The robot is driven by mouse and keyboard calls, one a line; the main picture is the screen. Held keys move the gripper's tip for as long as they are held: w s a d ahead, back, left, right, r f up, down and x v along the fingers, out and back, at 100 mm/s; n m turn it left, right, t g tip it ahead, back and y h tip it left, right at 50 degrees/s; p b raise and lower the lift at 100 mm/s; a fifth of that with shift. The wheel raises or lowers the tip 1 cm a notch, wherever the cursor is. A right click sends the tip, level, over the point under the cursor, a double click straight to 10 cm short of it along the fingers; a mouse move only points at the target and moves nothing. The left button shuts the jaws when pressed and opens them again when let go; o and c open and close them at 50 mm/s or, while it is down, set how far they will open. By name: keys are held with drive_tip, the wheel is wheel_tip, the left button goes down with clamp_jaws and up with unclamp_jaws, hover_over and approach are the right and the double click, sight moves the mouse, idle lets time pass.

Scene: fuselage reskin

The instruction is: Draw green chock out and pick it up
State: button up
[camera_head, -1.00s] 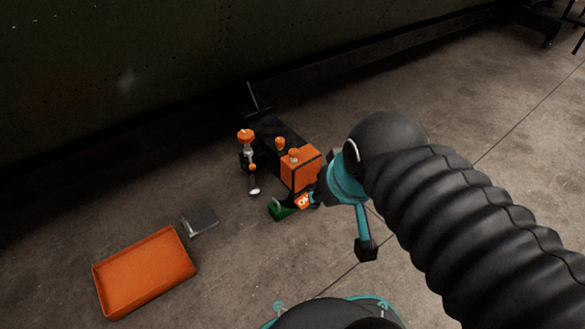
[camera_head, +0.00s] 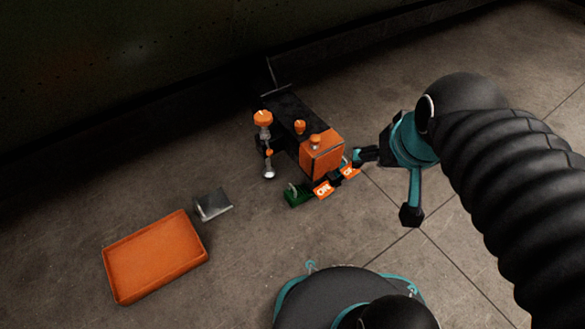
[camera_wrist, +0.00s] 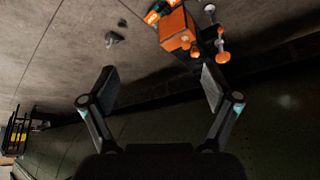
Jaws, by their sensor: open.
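The green chock (camera_head: 296,195) lies on the floor at the near foot of the orange-fronted unit (camera_head: 322,158), with a pale metal piece at its top. Orange lettered tags (camera_head: 322,189) hang or lie beside it on the right. My gripper (camera_head: 361,156) is just right of the unit, apart from the chock. In the wrist view my gripper (camera_wrist: 158,75) has its two dark fingers spread wide with nothing between them. The orange unit (camera_wrist: 177,30) shows beyond the fingers there, with tags (camera_wrist: 152,17). I cannot make out the chock in the wrist view.
An orange tray (camera_head: 155,255) lies on the floor at left, and a grey metal piece (camera_head: 212,205) lies beside it. Orange-capped posts (camera_head: 263,119) stand by the unit's dark body. A dark green panel (camera_head: 120,70) fills the back.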

drive_tip(key=w+a+f+m+g+p, duration=0.1)
drive_tip(key=w+a, duration=0.1)
drive_tip(key=w, duration=0.4)
drive_tip(key=w+a+f+m+g+p, duration=0.1)
drive_tip(key=w+f+m, duration=0.1)
drive_tip(key=w, duration=0.3)
drive_tip(key=m+g+p, duration=0.3)
drive_tip(key=m+p, duration=0.1)
drive_tip(key=m, duration=0.4)
hover_over(292, 194)
wheel_tip(292, 194, down, 33)
drive_tip(key=shift+w+f, duration=0.1)
drive_tip(key=shift+f, duration=0.4)
wheel_tip(292, 194, down, 15)
drive_tip(key=shift+f+b, duration=0.2)
drive_tip(key=shift+b, duration=0.9)
